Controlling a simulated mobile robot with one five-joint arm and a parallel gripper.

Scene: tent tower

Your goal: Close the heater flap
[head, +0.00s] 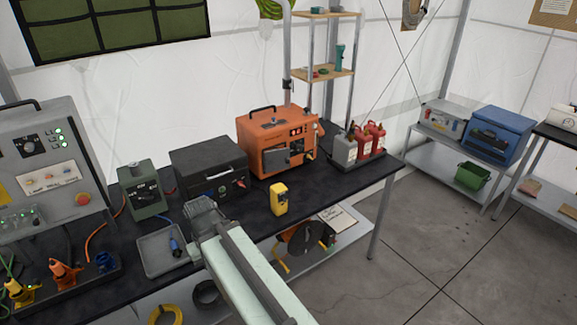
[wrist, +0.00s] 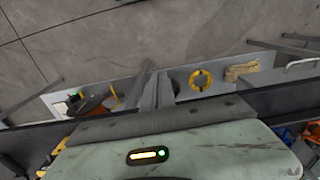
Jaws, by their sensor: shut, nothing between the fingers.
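The orange heater (head: 257,132) stands towards the right end of the black table, with a handle on top and a small red display. Its dark grey flap (head: 284,155) is on the front and looks swung outward at an angle; how far is hard to tell. My gripper (head: 203,210) is in front of the table, left of and nearer than the heater, apart from it. It is shut and empty. In the wrist view the heater and flap do not show; my own pale green arm fills the bottom.
A yellow meter (head: 279,198) stands in front of the heater, with a black case (head: 208,165) to its left. Red and grey fuel cans (head: 370,140) stand right of it. A grey tray (head: 160,250) lies near my gripper. The floor at right is clear.

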